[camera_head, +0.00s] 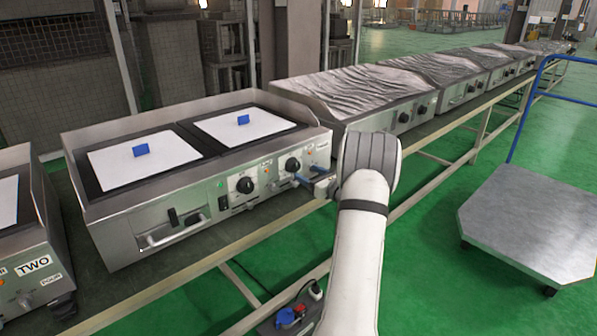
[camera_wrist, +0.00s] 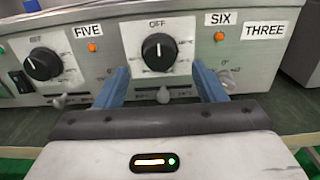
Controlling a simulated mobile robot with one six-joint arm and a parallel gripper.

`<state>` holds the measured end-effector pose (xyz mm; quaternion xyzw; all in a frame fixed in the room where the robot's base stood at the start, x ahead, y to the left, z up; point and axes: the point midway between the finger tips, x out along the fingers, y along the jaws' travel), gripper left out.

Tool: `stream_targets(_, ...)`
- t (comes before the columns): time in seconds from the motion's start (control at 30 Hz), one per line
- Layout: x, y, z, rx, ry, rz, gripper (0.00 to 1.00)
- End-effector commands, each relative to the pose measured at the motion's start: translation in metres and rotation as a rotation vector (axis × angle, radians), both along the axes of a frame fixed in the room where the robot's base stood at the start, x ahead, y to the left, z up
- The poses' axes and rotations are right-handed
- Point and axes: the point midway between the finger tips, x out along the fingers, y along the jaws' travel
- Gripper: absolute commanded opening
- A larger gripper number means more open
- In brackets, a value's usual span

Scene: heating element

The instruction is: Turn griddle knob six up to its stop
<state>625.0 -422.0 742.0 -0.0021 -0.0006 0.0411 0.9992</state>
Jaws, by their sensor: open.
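Griddle knob six (camera_wrist: 158,52) is a round black knob on a light dial plate in the wrist view. It sits left of the SIX label (camera_wrist: 220,18), and its white mark appears to point up at OFF. It is the right knob on the near griddle's front panel in the head view (camera_head: 292,164). My gripper (camera_wrist: 161,68) is open, with its blue fingers spread to the lower left and lower right of the knob. Nothing is between the fingers, and they appear apart from the knob. In the head view my gripper (camera_head: 310,179) is just in front of the panel, partly hidden by my wrist.
Knob five (camera_wrist: 43,64) with its FIVE label (camera_wrist: 88,30) is to the left. Small metal levers (camera_wrist: 164,95) stick out below the knobs. A THREE label (camera_wrist: 265,30) is at the right. Wrapped griddles (camera_head: 355,90) stand farther along the bench. A grey cart (camera_head: 530,225) stands at the right.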

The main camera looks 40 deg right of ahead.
Motion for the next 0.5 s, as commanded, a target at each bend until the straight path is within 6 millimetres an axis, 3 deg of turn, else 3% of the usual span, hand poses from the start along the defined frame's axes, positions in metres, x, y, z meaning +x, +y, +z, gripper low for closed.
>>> stream_targets(0.23, 0.041, 0.004, -0.001, 0.002, 0.000, 0.001, 0.63)
stream_targets(0.5, 0.060, 0.005, 0.001, 0.004, 0.001, -0.002, 0.63)
